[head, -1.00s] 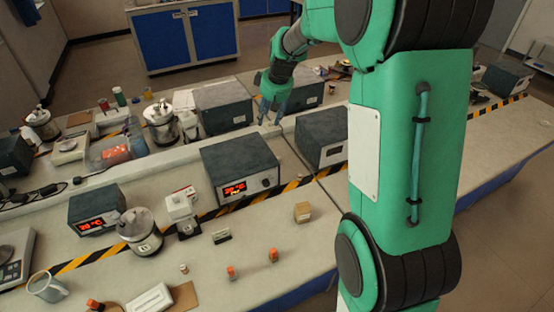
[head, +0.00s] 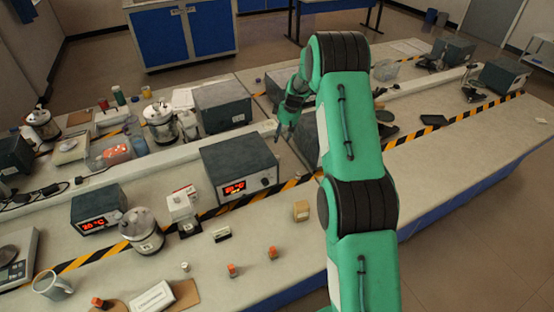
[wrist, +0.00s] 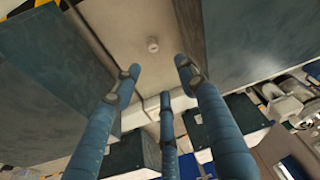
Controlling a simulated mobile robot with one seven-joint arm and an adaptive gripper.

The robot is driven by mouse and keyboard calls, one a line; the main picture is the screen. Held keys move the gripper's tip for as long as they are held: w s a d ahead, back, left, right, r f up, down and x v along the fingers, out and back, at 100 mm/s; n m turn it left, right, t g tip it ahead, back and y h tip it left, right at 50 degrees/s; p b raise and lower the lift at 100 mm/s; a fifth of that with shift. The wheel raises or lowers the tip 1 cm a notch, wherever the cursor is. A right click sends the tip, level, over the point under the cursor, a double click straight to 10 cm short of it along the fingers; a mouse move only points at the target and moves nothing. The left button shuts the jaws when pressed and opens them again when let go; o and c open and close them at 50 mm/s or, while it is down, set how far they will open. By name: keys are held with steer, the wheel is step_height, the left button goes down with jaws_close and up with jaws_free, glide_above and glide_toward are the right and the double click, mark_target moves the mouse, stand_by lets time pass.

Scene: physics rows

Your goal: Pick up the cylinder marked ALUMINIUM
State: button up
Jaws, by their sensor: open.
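No lettering reading ALUMINIUM can be made out in either view. A small pale round piece (wrist: 153,44) sits on the bench in the gap between two dark boxes in the wrist view; I cannot read any mark on it, nor pick it out in the head view. Another small pale cylinder (head: 186,267) stands on the near bench. My gripper (head: 285,135) hangs above the middle of the bench, right of a dark box. Its blue fingers (wrist: 158,74) are spread and empty in the wrist view, with the pale piece beyond their tips and apart from them.
Dark instrument boxes (head: 240,167) flank the gap; the left one has a red display. A steel pot (head: 142,232) is left. The near bench at right is largely clear.

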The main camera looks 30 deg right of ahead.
steer(key=f, duration=0.1)
steer(key=d+f, duration=0.1)
steer(key=f, duration=0.1)
steer(key=shift+w+d+f, duration=0.35)
steer(key=shift+w, duration=0.05)
steer(key=shift+f, duration=0.15)
glide_above(277, 156)
steer(key=s, duration=0.2)
steer(key=shift+w+d+f, duration=0.1)
steer(key=shift+d+f, duration=0.05)
steer(key=shift+f, duration=1.2)
steer(key=shift+d+f, duration=0.15)
steer(key=shift+f, duration=1.15)
steer(key=shift+w+d+f, duration=0.1)
steer(key=shift+d+f, duration=0.05)
steer(key=shift+f, duration=1.2)
steer(key=shift+f, duration=0.1)
steer(key=shift+p+x, duration=0.4)
steer(key=shift+x, duration=2.1)
steer(key=shift+s+a, duration=0.1)
steer(key=shift+a, duration=0.05)
jaws_close()
